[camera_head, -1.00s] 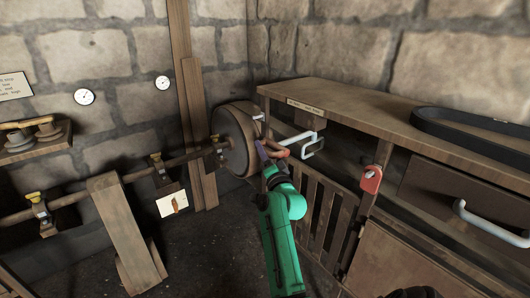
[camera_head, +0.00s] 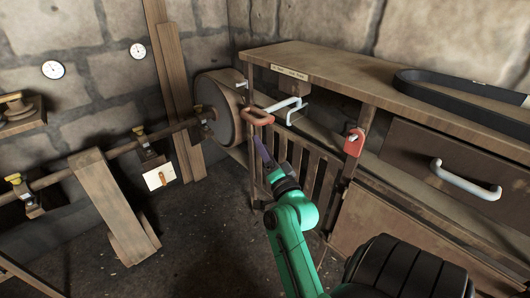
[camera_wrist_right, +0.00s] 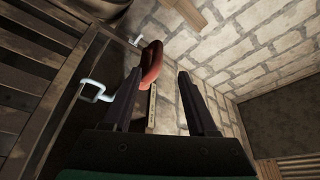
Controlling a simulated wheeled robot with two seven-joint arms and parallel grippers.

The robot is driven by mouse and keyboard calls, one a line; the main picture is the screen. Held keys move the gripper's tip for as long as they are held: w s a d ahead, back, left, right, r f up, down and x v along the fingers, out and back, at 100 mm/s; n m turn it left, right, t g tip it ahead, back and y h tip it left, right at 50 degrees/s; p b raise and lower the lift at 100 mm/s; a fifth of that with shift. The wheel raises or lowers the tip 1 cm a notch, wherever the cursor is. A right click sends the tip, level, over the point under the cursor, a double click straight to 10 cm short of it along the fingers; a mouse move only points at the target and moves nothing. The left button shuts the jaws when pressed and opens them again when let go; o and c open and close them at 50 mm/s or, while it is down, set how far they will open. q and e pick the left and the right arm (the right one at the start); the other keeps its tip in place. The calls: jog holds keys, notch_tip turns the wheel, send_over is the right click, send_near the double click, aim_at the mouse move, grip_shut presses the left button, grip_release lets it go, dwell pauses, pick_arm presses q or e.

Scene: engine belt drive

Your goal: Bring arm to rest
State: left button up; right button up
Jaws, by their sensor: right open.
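My right gripper (camera_head: 262,148) shows at the end of the green arm, in front of the slatted gate. Its two dark fingers stand apart in the right wrist view (camera_wrist_right: 160,76), with nothing between them. A red handle (camera_head: 257,116) on a pale bent rod (camera_head: 285,106) is just above the fingertips in the head view. In the right wrist view the red handle (camera_wrist_right: 151,62) shows by the left finger's tip; I cannot tell whether they touch. My left gripper is not in view.
A workbench (camera_head: 330,70) carries a black belt (camera_head: 450,98). Below are a drawer (camera_head: 425,155) with a white handle (camera_head: 465,181), a red tag-like piece (camera_head: 354,142) and the slatted gate (camera_head: 318,180). A wooden wheel (camera_head: 213,105) and shaft are left. Bare floor (camera_head: 195,240) lies between.

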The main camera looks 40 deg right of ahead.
jog(key=shift+v, duration=0.75)
jog(key=w+a+f+n+g+y+p, duration=0.2)
jog(key=a+f+n, duration=0.15)
jog(key=f, duration=0.55)
jog(key=w+a+f+n+g+y+p, duration=0.1)
jog(key=a+f+n+g+y, duration=0.2)
jog(key=f, duration=0.6)
jog(key=s+a+f+n+g+y+p, duration=0.1)
jog(key=s+a+f, duration=0.15)
jog(key=f, duration=0.45)
jog(key=s+a+f+n+g+y+p, duration=0.1)
jog(key=s+a+f+g, duration=0.1)
jog(key=a+f, duration=0.3)
jog(key=s+a+f+n+g+p, duration=0.1)
jog(key=s+f+n+g+p, duration=0.35)
jog(key=s+f, duration=1.25)
jog(key=s+d+f+n+g, duration=0.1)
jog(key=s+n+g, duration=0.1)
jog(key=s, duration=0.5)
jog(key=s+d+f+n+g, duration=0.1)
jog(key=s+f+n+g, duration=0.1)
jog(key=s, duration=0.6)
jog(key=shift+d+n+g+b, duration=0.4)
jog(key=shift+n+g, duration=0.2)
jog(key=shift+g, duration=0.25)
